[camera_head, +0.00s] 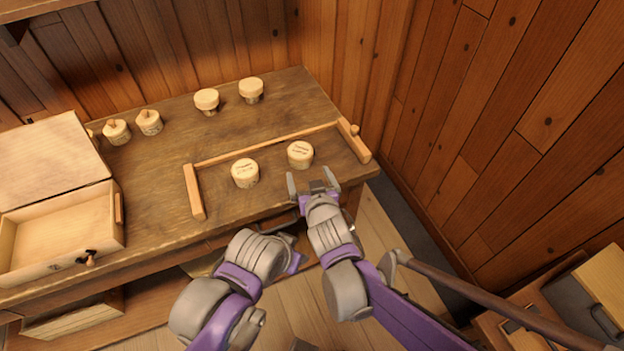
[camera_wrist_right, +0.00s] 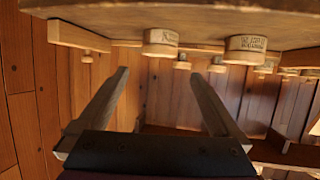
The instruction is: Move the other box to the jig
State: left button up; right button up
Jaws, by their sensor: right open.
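Two round pale wooden boxes with dark lettering stand inside the jig, a low wooden rail frame (camera_head: 265,145) on the workbench. They are the left box (camera_head: 245,173) and the right box (camera_head: 300,154). In the right wrist view, which is upside down, the right box (camera_wrist_right: 160,43) and left box (camera_wrist_right: 246,49) show beyond the fingers. Two similar round pieces, one (camera_head: 207,101) and another (camera_head: 251,89), stand behind the jig. My right gripper (camera_head: 314,185) is open and empty at the bench's front edge, just in front of the right box.
Several small knobbed wooden pieces (camera_head: 149,122) stand at the back left. An open pale wooden chest (camera_head: 60,235) takes up the bench's left end. The bench between chest and jig is clear. A plank wall (camera_head: 490,120) rises close on the right.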

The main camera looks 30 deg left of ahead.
jog(key=s+d+m+g+h, duration=0.1)
jog(key=d+m+h, duration=0.15)
jog(key=d, duration=1.05)
jog(key=s+d+m+g+h, duration=0.15)
jog(key=d+h, duration=0.25)
jog(key=d, duration=1)
jog(key=s+d+f+m+g+h, duration=0.2)
jog(key=s+d+f+m+g, duration=0.1)
jog(key=s+d, duration=1)
jog(key=shift+s+f+m, duration=0.3)
jog(key=shift+s+f, duration=0.3)
jog(key=shift+s, duration=0.4)
